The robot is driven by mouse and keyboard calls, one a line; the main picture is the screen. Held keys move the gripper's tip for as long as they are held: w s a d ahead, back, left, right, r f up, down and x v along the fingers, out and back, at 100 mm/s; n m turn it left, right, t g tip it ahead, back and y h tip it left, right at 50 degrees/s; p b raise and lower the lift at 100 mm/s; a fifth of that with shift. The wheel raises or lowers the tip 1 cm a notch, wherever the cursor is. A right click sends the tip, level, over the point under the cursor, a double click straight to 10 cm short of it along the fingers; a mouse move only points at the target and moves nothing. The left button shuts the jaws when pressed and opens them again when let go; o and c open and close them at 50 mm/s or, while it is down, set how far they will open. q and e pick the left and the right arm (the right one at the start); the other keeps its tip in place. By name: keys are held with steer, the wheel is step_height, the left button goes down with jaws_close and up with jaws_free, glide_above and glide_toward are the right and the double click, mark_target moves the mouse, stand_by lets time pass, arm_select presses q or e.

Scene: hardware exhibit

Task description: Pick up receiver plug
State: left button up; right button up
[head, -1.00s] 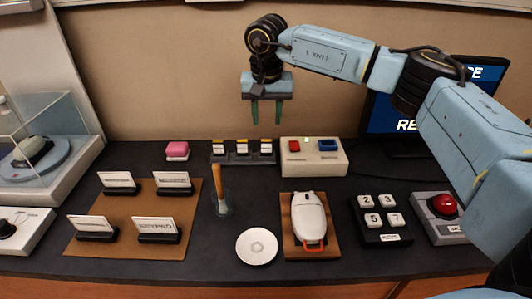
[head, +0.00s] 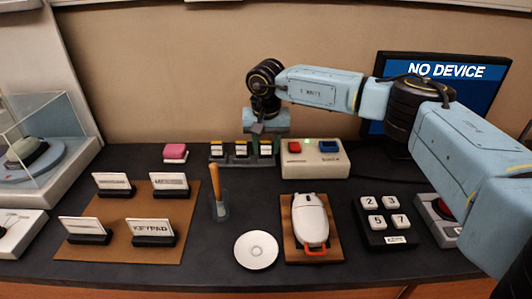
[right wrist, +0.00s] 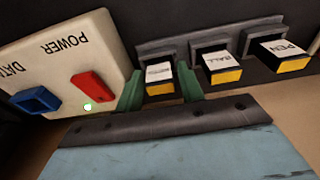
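A rack (head: 230,160) at the back of the table holds three white plugs with yellow ends. The plug nearest the power box, the rightmost in the head view (head: 266,148), shows in the right wrist view (right wrist: 159,77); its label is too small to read surely. The other two read BALL (right wrist: 217,65) and PEN (right wrist: 280,54). My right gripper (head: 266,150) is lowered over the rack. In the right wrist view its green fingers (right wrist: 161,88) stand on either side of the nearest plug, with narrow gaps. It looks open. My left gripper is out of view.
A box with red and blue switches (head: 314,158) stands close right of the gripper. A wooden-handled tool (head: 217,190), a disc (head: 256,250), a mouse (head: 310,219) and a keypad (head: 385,222) stand in front.

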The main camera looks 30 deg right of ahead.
steer(key=c, duration=0.7)
steer(key=shift+r, duration=0.1)
